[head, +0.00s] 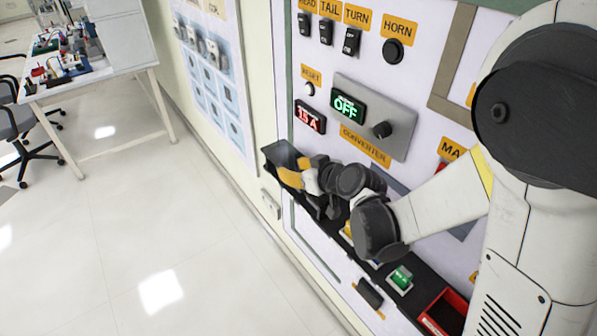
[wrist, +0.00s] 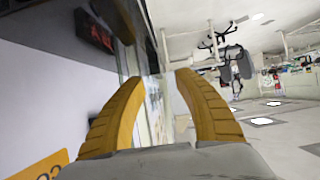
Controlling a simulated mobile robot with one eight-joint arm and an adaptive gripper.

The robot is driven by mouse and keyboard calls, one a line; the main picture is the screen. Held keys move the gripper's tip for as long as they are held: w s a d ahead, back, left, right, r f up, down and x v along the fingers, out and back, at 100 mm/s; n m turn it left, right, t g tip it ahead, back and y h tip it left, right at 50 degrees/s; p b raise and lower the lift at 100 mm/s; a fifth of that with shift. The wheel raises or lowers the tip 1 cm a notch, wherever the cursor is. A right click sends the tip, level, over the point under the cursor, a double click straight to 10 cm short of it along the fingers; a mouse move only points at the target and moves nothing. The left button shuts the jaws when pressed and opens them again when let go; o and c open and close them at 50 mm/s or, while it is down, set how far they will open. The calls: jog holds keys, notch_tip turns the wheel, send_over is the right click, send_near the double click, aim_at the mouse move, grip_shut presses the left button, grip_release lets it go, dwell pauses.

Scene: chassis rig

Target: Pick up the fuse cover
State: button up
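My gripper (head: 290,172) has yellow-orange fingers and is at the upper left end of the black ledge on the panel, close to a dark grey box-like piece (head: 279,153). I cannot tell whether this piece is the fuse cover or the end of the ledge. In the wrist view my gripper (wrist: 160,76) has its fingertips apart. A dark, shiny surface (wrist: 128,28) shows beyond the gap, and I see nothing clearly gripped. No other thing is plainly a fuse cover; part of the ledge is hidden behind my arm.
A green switch (head: 400,279) and a red bin (head: 444,312) are lower on the ledge. A workbench (head: 95,75) stands far left. The floor (head: 150,220) is clear.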

aim_at(290, 168)
jog(key=b+x, duration=0.1)
jog(key=x, duration=0.2)
jog(key=shift+w+f, duration=0.25)
jog(key=shift+f, duration=0.15)
jog(key=shift+r, duration=0.1)
grip_shut()
jog(key=shift+s, duration=0.1)
